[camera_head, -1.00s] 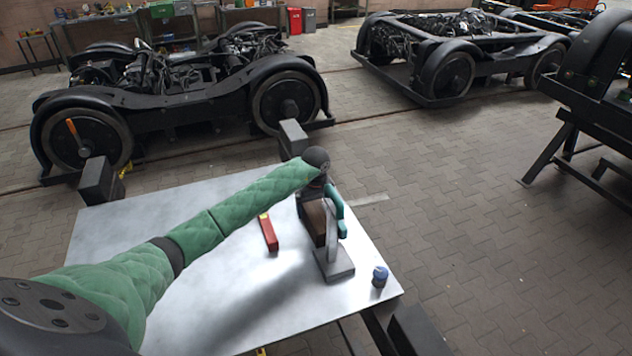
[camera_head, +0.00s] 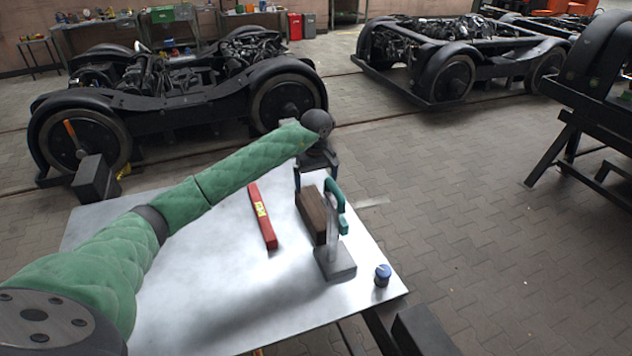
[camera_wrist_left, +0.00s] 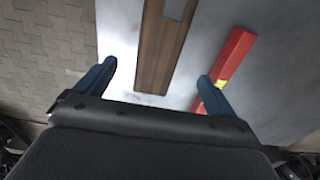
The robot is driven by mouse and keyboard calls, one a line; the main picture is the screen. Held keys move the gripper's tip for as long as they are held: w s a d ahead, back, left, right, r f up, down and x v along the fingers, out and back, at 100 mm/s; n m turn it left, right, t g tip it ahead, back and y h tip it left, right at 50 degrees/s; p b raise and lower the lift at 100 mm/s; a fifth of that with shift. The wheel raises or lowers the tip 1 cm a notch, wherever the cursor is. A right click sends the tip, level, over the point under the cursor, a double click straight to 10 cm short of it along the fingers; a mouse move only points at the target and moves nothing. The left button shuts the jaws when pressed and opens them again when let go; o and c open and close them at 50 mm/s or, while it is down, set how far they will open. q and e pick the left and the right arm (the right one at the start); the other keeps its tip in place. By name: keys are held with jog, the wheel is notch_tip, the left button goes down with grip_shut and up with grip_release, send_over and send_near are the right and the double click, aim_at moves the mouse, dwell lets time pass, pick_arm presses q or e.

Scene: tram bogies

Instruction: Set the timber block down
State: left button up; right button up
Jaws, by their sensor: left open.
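The brown timber block (camera_head: 311,213) lies on the grey metal table top (camera_head: 215,270), beside a grey stand with a teal handle. In the left wrist view the timber block (camera_wrist_left: 163,45) runs away from me between the fingertips, with a gap on each side. My left gripper (camera_wrist_left: 154,80) is open, with blue fingers apart and not touching the block. In the head view my left gripper (camera_head: 312,172) is at the far end of the block, its fingers mostly hidden by the wrist. My right gripper is not in view.
A red spirit level (camera_head: 262,216) lies left of the block; it also shows close to the right finger in the left wrist view (camera_wrist_left: 232,58). The stand with teal handle (camera_head: 336,262) and a blue-capped jar (camera_head: 382,275) are to the right. The table's left part is clear.

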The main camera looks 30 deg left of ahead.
pick_arm(q)
jog(key=shift+r, duration=0.7)
pick_arm(e)
jog(key=shift+w+a+r, duration=0.2)
jog(key=shift+r, duration=0.6)
pick_arm(q)
jog(key=shift+r, duration=0.15)
